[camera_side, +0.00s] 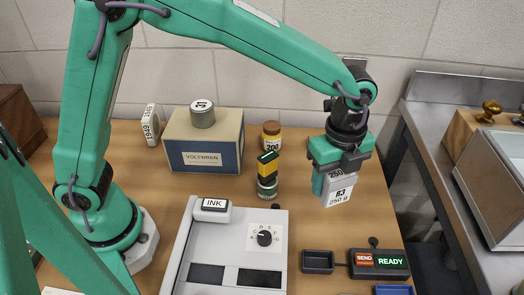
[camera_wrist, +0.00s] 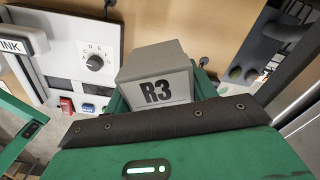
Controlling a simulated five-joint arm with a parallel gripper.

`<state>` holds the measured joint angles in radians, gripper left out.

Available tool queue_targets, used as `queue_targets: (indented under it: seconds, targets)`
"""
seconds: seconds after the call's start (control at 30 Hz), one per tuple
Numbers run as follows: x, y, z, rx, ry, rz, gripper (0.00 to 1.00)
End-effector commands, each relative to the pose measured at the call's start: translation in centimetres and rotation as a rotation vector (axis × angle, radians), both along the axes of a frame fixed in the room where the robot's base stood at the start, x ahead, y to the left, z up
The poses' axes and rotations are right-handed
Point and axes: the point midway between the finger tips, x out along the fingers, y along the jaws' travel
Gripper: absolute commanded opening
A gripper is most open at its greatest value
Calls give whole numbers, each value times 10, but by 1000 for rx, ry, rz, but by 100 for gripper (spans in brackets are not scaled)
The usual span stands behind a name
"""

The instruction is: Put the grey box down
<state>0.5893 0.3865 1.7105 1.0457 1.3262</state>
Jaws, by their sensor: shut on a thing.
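The grey box (camera_side: 338,190) is marked R3 and 250 g. It hangs between the jaws of my gripper (camera_side: 340,165), over the right part of the wooden table. My gripper is shut on it and covers its upper part.
Left of the box stand a stack of coloured pieces (camera_side: 267,178) and a brown jar (camera_side: 271,135). Further left is a VOLTWREN carton (camera_side: 205,158). A grey dial machine (camera_side: 230,252), a black tray (camera_side: 318,262) and a READY panel (camera_side: 391,262) lie nearer. A metal bench (camera_side: 455,200) stands right.

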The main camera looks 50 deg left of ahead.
Motion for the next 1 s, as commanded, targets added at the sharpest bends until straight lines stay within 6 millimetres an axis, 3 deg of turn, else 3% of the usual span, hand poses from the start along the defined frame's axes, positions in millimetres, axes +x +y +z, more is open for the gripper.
queue_targets:
  seconds: [0.2,0.4,0.6,1.0]
  targets:
    - [-22,-46,-9,-1,-2,-335,26]
    - [-37,-73,-15,-1,-2,-551,26]
    - [-44,-83,-18,-1,-2,-639,26]
    - [-43,-83,-19,-1,-2,-644,26]
